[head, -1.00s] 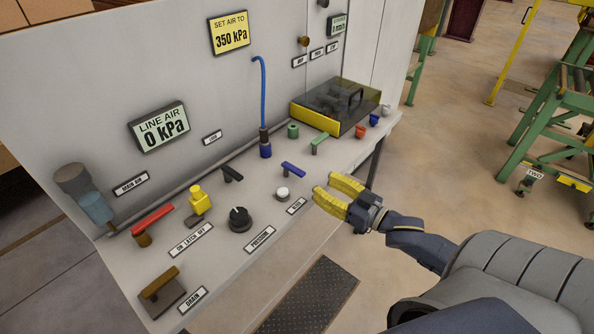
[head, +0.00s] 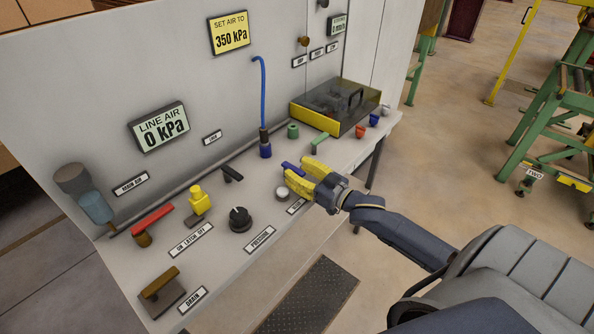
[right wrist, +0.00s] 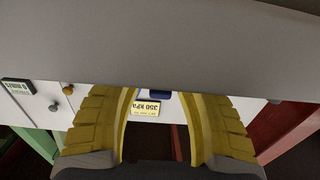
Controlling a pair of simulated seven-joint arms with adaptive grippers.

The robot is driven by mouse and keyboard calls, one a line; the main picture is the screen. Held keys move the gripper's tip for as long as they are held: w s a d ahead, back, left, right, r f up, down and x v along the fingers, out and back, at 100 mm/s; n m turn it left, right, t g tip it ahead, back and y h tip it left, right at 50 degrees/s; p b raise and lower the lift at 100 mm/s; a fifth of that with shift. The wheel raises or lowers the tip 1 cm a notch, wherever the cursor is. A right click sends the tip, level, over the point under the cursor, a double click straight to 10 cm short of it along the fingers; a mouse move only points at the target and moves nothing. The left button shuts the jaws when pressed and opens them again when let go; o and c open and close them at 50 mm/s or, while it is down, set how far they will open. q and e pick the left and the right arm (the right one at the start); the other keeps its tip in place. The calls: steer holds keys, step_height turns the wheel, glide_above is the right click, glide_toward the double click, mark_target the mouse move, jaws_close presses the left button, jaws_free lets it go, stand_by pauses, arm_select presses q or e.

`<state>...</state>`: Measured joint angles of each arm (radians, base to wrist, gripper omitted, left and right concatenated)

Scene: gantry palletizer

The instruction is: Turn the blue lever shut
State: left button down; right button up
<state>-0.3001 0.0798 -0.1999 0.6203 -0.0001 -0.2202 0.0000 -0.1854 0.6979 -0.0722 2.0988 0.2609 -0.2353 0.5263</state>
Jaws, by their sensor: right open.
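The blue lever (head: 290,168) sits on the grey panel top, partly hidden behind my right gripper's fingertips. A white round button (head: 282,194) stands just in front of it. My right gripper (head: 296,172) has yellow fingers and is open at the lever; I cannot tell whether it touches. In the right wrist view the open fingers (right wrist: 160,100) frame the 350 kPa sign (right wrist: 147,108), and a dark blue piece (right wrist: 155,95) shows between them. My left gripper is not in view.
A red lever (head: 152,219), yellow latch (head: 199,201), black knob (head: 240,219), black lever (head: 231,174) and green lever (head: 319,142) stand on the panel top. A yellow-edged box (head: 340,105) stands at the back right. A blue hose (head: 263,92) rises behind.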

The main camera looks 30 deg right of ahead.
steer(key=shift+o, duration=0.2)
steer(key=shift+w+a, duration=0.1)
jaws_close()
stand_by(0.5)
